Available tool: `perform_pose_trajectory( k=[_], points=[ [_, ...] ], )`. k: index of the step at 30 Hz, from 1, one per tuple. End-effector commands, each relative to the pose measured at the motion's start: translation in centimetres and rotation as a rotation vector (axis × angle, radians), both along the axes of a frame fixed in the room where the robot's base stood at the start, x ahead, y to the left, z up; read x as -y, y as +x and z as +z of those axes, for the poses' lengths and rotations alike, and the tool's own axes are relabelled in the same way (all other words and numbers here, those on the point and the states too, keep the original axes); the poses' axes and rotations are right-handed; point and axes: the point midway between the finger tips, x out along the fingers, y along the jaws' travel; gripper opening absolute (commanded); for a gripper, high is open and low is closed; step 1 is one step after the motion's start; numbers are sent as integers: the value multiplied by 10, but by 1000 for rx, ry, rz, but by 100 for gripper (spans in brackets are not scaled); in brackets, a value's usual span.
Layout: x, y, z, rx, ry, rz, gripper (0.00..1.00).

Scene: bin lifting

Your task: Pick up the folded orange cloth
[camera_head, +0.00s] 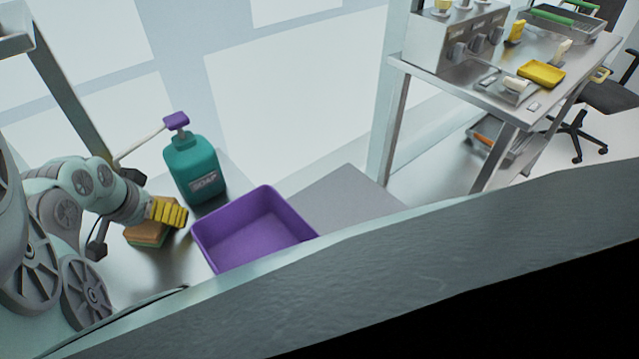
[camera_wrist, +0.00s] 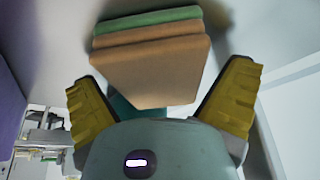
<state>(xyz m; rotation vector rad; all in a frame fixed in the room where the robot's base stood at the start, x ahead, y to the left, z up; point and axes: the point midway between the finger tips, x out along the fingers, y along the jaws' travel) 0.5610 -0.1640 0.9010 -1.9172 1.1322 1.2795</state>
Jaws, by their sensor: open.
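The folded orange cloth (camera_head: 149,236) lies on the metal surface at the left in the head view, a thick layered block with a green layer. In the wrist view the cloth (camera_wrist: 150,72) shows two orange layers and a green one, just beyond and between the fingers. My gripper (camera_head: 168,213) has yellow ribbed fingers and is at the cloth, hiding part of its upper right in the head view. In the wrist view my gripper (camera_wrist: 162,92) is open, one finger on each side, with nothing held. Whether the fingers touch the cloth, I cannot tell.
A purple bin (camera_head: 287,212) stands right of the cloth, empty as far as I see. A teal soap bottle (camera_head: 195,168) with a purple pump stands behind. A steel table (camera_head: 465,85) with equipment and a yellow tray (camera_head: 541,73) is at the far right.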

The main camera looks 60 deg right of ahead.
Motion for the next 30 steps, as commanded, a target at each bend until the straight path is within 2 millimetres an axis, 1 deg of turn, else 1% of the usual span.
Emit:
perform_pose_trajectory(
  k=[28,29,30],
  points=[
    [0,0,-5,0,0,0,100],
    [0,0,-5,0,0,0,99],
    [0,0,-5,0,0,0,95]
  ],
)
